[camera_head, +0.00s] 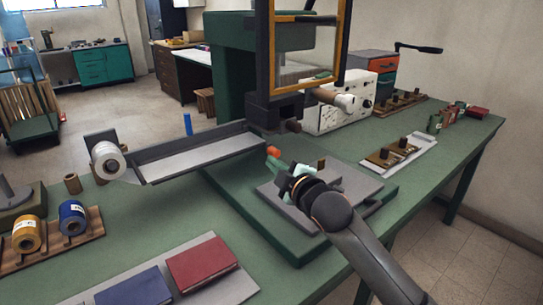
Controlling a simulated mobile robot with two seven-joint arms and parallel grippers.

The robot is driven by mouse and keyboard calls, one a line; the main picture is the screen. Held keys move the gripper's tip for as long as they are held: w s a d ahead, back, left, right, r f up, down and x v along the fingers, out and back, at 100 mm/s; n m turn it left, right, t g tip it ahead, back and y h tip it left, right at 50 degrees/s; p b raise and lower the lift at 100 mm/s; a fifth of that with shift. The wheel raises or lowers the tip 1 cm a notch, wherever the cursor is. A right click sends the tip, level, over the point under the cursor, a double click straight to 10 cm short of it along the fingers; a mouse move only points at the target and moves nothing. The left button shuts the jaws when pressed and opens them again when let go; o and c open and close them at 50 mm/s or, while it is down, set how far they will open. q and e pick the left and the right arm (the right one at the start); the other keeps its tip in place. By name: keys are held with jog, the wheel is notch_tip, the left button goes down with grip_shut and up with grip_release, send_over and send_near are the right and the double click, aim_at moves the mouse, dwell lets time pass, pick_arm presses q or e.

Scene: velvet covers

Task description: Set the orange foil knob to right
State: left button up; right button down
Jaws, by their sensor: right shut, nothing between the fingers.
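A small orange knob (273,151) shows at the front of the green stamping press (232,65), just under its dark head. My right gripper (278,164) reaches in from the lower right over the press's grey plate. Its pale teal fingers are shut with nothing held, and their tips are right by the knob. I cannot tell whether they touch it. The knob's lower part and its pointing direction are not clear. My left gripper is not in view.
A grey tray arm (200,158) with a white foil roll (108,160) sticks out to the left. Blue and yellow rolls stand on a wooden rack (52,243). A red book (201,267) and a blue book (134,288) lie in front. A white control box (341,101) stands behind.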

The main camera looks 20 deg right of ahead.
aim_at(274, 153)
jog(key=w, duration=0.2)
jog(key=w+d+f, duration=0.1)
jog(key=w, duration=0.2)
jog(key=w+f+b, duration=0.1)
jog(key=w, duration=0.2)
jog(key=shift+d+f, duration=0.15)
jog(key=shift+d, duration=0.15)
jog(key=shift+w+d+f, duration=0.15)
jog(key=shift+w+d, duration=0.05)
jog(key=shift+d, duration=0.2)
